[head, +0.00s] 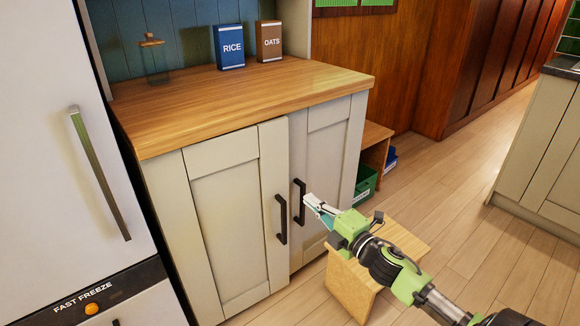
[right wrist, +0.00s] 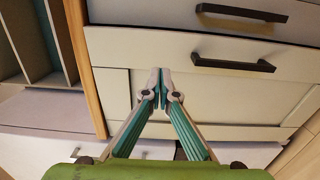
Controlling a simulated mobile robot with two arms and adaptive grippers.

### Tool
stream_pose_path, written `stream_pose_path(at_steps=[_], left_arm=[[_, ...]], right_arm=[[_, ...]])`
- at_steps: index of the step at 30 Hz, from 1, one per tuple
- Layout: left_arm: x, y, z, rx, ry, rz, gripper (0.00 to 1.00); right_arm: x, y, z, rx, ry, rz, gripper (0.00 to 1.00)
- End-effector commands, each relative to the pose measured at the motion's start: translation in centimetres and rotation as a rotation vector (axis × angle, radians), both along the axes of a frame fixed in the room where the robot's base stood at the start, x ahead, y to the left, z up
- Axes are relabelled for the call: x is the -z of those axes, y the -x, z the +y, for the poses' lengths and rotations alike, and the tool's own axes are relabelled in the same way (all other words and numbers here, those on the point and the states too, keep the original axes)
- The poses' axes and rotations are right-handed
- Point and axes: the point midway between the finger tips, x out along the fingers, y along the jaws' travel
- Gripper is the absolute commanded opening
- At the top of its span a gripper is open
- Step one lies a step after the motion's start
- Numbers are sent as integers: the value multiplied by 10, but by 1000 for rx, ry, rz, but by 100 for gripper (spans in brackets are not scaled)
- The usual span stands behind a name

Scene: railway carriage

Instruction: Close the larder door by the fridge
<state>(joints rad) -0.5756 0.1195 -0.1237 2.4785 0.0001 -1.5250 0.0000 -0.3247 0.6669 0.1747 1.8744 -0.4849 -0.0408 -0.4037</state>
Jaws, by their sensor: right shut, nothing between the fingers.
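The larder door by the fridge is the pale left door (head: 232,225) of the low cabinet, with a dark bar handle (head: 281,219). Its right edge seems to stand slightly forward of the right door (head: 330,140), a narrow gap at most. My right gripper (head: 307,200) is shut and empty, its tips near the two handles. In the right wrist view the picture is turned sideways; the shut fingertips (right wrist: 162,74) lie over the left door's panel (right wrist: 115,85), near its handle (right wrist: 235,63). I cannot tell whether they touch it. My left gripper is out of view.
The white fridge (head: 55,130) stands close on the left. The wooden worktop (head: 230,95) holds a RICE box (head: 229,47), an OATS box (head: 269,42) and a glass jar (head: 153,60). A wooden stool (head: 350,285) stands below my right arm. Floor at right is clear.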

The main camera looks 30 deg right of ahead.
Motion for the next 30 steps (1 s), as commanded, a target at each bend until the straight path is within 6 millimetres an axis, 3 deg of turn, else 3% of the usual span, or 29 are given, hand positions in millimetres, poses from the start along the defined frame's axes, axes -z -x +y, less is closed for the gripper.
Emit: stream_pose_path(at_steps=[4, 8, 27, 30], left_arm=[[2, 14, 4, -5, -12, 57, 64], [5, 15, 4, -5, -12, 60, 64], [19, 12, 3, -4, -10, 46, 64], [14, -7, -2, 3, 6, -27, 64]], right_arm=[[-5, 8, 3, 23, -2, 5, 0], [-5, -1, 3, 24, -2, 3, 0], [-5, -97, 2, 24, -2, 2, 0], [-6, -109, 2, 24, -3, 2, 0]])
